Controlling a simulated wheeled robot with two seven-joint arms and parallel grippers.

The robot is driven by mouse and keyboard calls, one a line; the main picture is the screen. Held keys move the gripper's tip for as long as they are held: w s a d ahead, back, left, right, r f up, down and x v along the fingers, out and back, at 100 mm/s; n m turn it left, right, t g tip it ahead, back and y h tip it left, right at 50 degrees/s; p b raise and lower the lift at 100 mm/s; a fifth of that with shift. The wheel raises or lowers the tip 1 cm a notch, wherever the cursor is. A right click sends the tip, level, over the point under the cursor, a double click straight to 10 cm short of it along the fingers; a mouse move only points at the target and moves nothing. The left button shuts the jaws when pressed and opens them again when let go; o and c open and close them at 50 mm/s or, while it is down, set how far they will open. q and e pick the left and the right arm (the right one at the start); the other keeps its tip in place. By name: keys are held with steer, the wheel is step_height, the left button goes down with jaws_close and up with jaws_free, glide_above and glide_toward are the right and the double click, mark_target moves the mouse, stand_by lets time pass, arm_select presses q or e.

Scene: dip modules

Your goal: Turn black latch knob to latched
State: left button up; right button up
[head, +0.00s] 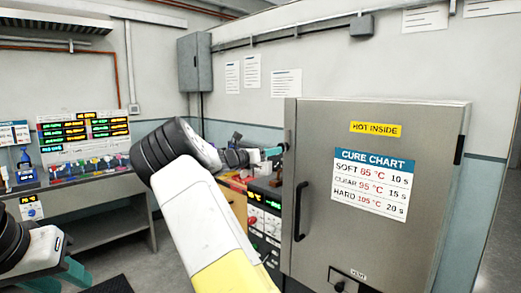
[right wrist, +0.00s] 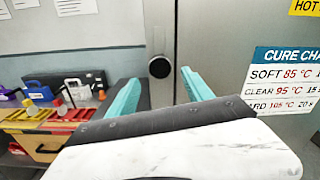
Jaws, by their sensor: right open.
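The black latch knob (right wrist: 159,68) is round and sits on the left edge of the grey oven (head: 398,235). In the right wrist view it shows between and beyond the two teal fingers of my right gripper (right wrist: 157,92), which is open and empty. In the head view my right gripper (head: 273,152) is beside the oven's upper left edge, and the arm and fingers partly hide the knob area. I cannot tell whether the fingers touch the knob. My left gripper (head: 66,277) is low at the left, away from the oven, with teal fingers partly cut off.
The oven door has a long dark handle (head: 300,210) and a cure chart (head: 371,183). Red and yellow bins (right wrist: 45,130) stand left of the oven. A bench (head: 105,180) with displays stands at the far left.

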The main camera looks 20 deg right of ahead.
mark_target(285, 146)
steer(key=x, duration=0.7)
steer(key=shift+w+d, duration=0.15)
steer(key=shift+d, duration=0.1)
jaws_close()
